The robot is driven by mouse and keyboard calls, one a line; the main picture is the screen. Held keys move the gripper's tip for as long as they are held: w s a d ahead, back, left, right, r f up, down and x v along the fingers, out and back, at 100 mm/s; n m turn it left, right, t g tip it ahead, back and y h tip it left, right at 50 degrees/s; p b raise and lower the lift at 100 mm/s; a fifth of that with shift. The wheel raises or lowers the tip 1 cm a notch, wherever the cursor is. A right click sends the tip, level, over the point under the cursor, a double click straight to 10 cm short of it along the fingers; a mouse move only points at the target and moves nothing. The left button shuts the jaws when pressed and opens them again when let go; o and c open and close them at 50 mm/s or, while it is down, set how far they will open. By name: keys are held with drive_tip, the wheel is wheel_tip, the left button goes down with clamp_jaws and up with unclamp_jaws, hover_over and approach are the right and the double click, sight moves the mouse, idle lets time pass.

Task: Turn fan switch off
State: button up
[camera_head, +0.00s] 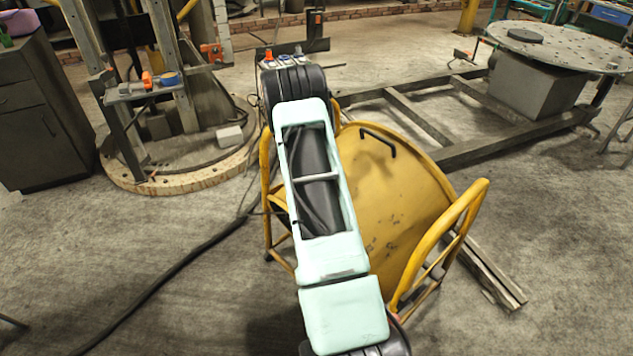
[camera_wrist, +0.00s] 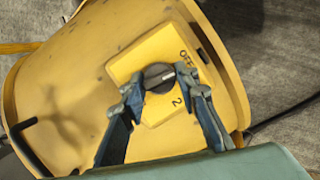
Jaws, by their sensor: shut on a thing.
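The yellow drum-shaped fan (camera_head: 395,195) stands on the floor in the head view, partly behind my arm. In the wrist view, its yellow switch plate (camera_wrist: 152,51) carries the marks OFF, at the upper right, and 2, at the lower right. The round dark fan switch knob (camera_wrist: 157,70) sits on this plate with a light line across it. My gripper (camera_wrist: 161,84) has one fingertip on each side of the knob and is shut on it. Its fingers partly cover the plate. I cannot tell exactly which mark the knob points at. The head view hides the switch and gripper.
A yellow tubular handle (camera_head: 440,245) rises at the fan's right side. Wooden beams (camera_head: 490,272) lie on the floor beside it. A dark cable (camera_head: 170,277) runs across the floor on the left. A round perforated table (camera_head: 560,45) stands at the back right.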

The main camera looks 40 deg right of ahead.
drive_tip(key=shift+n, duration=0.7)
drive_tip(key=o, duration=1.1)
drive_tip(key=v, duration=1.2)
drive_tip(key=shift+a, duration=0.2)
